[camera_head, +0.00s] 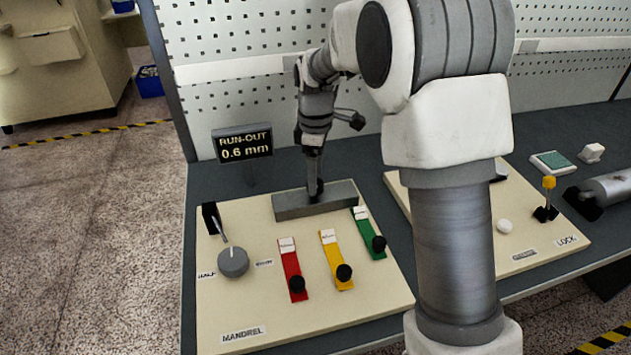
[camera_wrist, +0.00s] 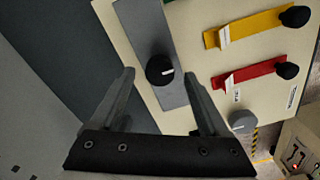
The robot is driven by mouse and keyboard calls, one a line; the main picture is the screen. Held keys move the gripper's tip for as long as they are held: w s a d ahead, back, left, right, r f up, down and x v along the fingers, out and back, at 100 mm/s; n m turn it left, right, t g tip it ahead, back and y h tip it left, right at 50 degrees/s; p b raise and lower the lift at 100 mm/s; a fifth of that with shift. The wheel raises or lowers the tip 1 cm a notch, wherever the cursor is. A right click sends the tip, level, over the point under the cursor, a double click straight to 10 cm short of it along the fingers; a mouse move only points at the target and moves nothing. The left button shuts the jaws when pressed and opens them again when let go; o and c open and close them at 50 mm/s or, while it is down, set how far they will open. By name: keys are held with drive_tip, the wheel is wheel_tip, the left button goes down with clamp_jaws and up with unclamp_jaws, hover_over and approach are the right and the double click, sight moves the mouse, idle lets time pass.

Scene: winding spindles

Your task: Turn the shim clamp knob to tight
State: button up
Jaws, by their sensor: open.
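A round black knob (camera_wrist: 160,70) with a white pointer line sits on a long grey block; I see no legible label that names it as the shim clamp knob. In the wrist view the line points to the right. My gripper (camera_wrist: 159,76) is open, with the knob showing between its fingertips and a gap on each side. In the head view my gripper (camera_head: 314,178) points down over the middle of the grey block (camera_head: 290,206), right at the knob (camera_head: 316,188), and partly hides it. I cannot tell whether the fingertips reach down beside the knob.
A display (camera_head: 242,144) reads RUN-OUT 0.6 mm. The MANDREL panel (camera_head: 330,318) also bears a grey dial (camera_head: 233,262) and red (camera_head: 291,268), yellow (camera_head: 334,258) and green (camera_head: 368,232) strips with black knobs. A second panel (camera_head: 540,250) with a yellow-tipped lever lies to the right.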

drive_tip(key=shift+f, duration=1)
clamp_jaws()
